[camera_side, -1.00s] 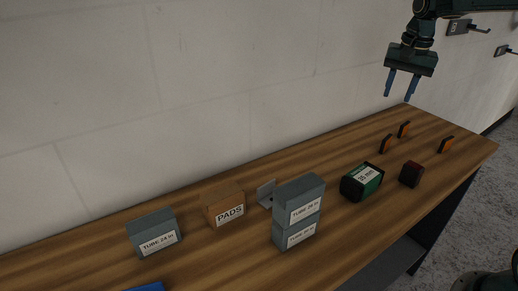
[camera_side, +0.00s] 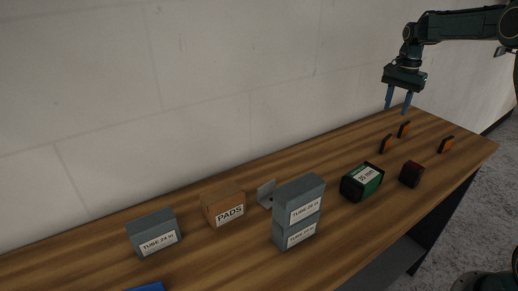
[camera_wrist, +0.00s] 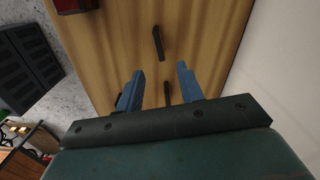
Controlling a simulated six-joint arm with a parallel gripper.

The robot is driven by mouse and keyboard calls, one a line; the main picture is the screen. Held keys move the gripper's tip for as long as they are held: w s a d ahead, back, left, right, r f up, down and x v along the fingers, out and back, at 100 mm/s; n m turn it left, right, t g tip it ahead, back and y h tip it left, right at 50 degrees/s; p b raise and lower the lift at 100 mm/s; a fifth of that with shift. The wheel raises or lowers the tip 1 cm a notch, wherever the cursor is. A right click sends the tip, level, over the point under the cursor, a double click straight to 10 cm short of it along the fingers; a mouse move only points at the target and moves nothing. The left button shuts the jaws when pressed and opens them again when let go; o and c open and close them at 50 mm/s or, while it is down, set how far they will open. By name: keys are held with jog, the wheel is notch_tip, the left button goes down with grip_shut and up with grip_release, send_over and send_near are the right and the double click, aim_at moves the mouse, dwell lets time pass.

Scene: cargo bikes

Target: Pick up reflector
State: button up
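Several small orange reflectors with dark edges stand near the right end of the wooden bench in the side view: one to the left (camera_side: 386,144), one at the back (camera_side: 404,129) and one to the right (camera_side: 446,145). My gripper (camera_side: 398,110) is open and empty, above the bench near the back reflector, fingers pointing down. In the wrist view, one thin dark reflector (camera_wrist: 158,43) lies beyond the fingertips and another (camera_wrist: 167,94) shows between the blue fingers. A dark shape by the left finger is partly hidden, and I cannot tell what it is.
A dark red block (camera_side: 411,174) and a green-black box (camera_side: 361,182) stand left of the reflectors. Stacked grey tube boxes (camera_side: 299,201), a PADS box (camera_side: 223,204) and another tube box (camera_side: 154,233) are farther left. The wall (camera_side: 200,90) runs along the back.

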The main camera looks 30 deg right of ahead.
aim_at(388, 137)
jog(key=shift+f, duration=3.9)
jog(key=shift+f, duration=0.1)
jog(key=shift+s+f, duration=0.1)
jog(key=shift+f, duration=2.4)
grip_shut()
